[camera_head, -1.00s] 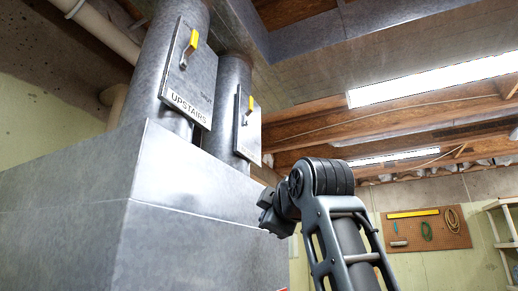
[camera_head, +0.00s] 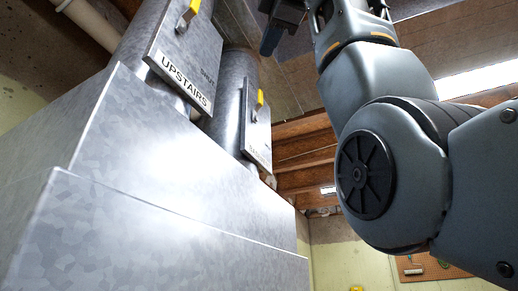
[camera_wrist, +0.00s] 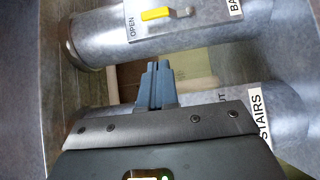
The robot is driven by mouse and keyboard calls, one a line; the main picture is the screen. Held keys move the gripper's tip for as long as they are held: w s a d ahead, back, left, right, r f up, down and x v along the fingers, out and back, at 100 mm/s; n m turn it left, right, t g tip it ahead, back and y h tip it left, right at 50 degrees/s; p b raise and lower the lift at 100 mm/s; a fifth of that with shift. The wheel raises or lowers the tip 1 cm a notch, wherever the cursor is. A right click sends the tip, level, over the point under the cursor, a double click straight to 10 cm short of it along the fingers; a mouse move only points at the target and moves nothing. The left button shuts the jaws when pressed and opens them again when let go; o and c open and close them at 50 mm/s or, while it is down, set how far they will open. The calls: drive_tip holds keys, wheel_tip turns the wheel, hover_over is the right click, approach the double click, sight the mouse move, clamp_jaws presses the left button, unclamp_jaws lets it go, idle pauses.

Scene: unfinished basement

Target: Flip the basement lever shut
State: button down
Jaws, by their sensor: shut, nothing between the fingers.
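The basement lever has a yellow handle (camera_head: 259,100) on a metal plate (camera_head: 257,135) on the farther duct. In the wrist view its yellow handle (camera_wrist: 157,14) lies at the top, pointing toward the word OPEN, beside a label (camera_wrist: 235,8) of which only "BA" shows. In the head view the handle points up. My gripper (camera_wrist: 157,82) is shut and empty, apart from the lever. The wrist view shows it between the two ducts, below the basement plate in the picture. In the head view only part of my gripper (camera_head: 272,38) shows at the top edge.
The nearer duct carries the UPSTAIRS plate (camera_head: 184,75) with its own yellow-handled lever (camera_head: 190,12), cut by the top edge. That plate is partly hidden behind my gripper body in the wrist view. A large galvanized box (camera_head: 150,200) stands below the ducts.

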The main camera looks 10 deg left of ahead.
drive_tip(key=shift+s+d+r, duration=0.1)
drive_tip(key=shift+s+r, duration=0.4)
drive_tip(key=shift+r, duration=0.2)
drive_tip(key=shift+w, duration=0.15)
drive_tip(key=p, duration=0.4)
approach(258, 106)
drive_tip(key=w+a+r, duration=0.1)
drive_tip(key=a+r, duration=0.3)
drive_tip(key=r, duration=0.1)
drive_tip(key=w, duration=0.2)
drive_tip(key=w+d+p, duration=0.1)
drive_tip(key=w, duration=0.1)
drive_tip(key=shift+f, duration=0.3)
